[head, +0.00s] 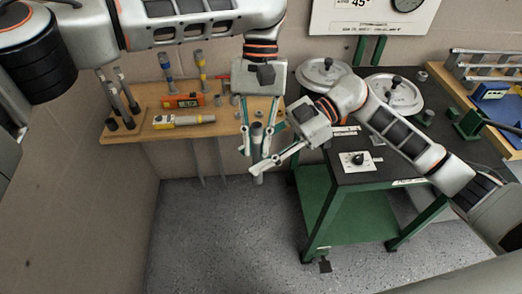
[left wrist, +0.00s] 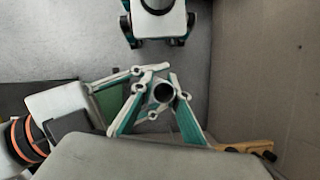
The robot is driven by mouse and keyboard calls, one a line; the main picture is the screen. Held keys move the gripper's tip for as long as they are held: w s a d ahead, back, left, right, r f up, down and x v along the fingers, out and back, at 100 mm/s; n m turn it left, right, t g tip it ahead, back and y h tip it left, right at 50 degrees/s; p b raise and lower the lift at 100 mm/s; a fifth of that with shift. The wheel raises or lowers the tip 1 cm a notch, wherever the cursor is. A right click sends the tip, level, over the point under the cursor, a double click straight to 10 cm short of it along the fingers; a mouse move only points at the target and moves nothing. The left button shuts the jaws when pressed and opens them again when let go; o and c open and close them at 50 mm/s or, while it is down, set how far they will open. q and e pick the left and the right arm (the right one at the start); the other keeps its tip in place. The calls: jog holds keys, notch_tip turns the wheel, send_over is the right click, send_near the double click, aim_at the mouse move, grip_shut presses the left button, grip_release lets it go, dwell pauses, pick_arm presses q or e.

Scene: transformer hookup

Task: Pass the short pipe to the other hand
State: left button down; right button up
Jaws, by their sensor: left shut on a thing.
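The short pipe (head: 257,137) is a grey tube, held upright in the head view. Its round dark end shows in the left wrist view (left wrist: 163,92). My left gripper (head: 259,153) points down from above and is shut on the pipe, one finger on each side. My right gripper (head: 262,163) comes in from the right, lower down, its fingers reaching to either side of the pipe's lower part. In the left wrist view the right fingers look apart with a gap around the pipe. Whether they touch it is partly hidden.
A wooden shelf (head: 140,134) with tools, a yellow tester (head: 184,120) and an orange level (head: 183,100) is behind at left. A green-framed cart (head: 345,218) with a dark top stands at right. A wooden bench with a blue bin (head: 492,90) is far right.

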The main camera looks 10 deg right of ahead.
grip_shut()
pick_arm(q)
jog(key=c, duration=1.9)
grip_release()
